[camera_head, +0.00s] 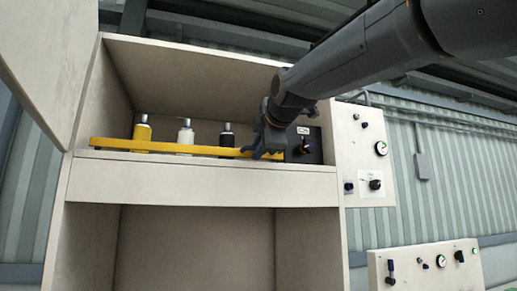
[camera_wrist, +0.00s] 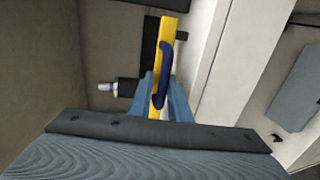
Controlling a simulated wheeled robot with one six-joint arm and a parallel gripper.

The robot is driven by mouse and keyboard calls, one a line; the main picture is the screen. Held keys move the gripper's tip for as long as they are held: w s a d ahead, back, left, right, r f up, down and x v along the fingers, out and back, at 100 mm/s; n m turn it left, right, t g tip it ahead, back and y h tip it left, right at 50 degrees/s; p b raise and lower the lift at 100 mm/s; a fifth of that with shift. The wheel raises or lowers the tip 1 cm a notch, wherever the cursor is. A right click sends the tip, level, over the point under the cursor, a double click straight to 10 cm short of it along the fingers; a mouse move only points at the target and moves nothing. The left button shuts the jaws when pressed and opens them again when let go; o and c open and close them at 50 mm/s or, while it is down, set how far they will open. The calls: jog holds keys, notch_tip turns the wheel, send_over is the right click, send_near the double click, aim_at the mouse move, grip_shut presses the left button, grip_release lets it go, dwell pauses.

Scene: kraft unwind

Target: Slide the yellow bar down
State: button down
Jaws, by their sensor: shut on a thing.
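The yellow bar (camera_head: 180,148) runs across the front of the open shelf compartment, just above its front ledge. It also shows in the wrist view (camera_wrist: 167,36), running away from the gripper. A dark blue loop handle (camera_wrist: 162,75) is fixed on the bar. My gripper (camera_head: 263,145) is at the bar's right end, and its blue fingers (camera_wrist: 164,98) are shut around the handle in the wrist view. The fingertips are partly hidden by the handle and the bar.
A black box with a knob (camera_head: 304,146) is right of the gripper. A gauge panel (camera_head: 366,155) adjoins the cabinet's right side. The lower compartment (camera_head: 195,250) looks empty.

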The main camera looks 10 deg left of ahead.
jog(key=c, duration=1.8)
grip_release()
jog(key=shift+r, duration=0.1)
jog(key=shift+b+v, duration=1.45)
jog(key=shift+v, duration=2.45)
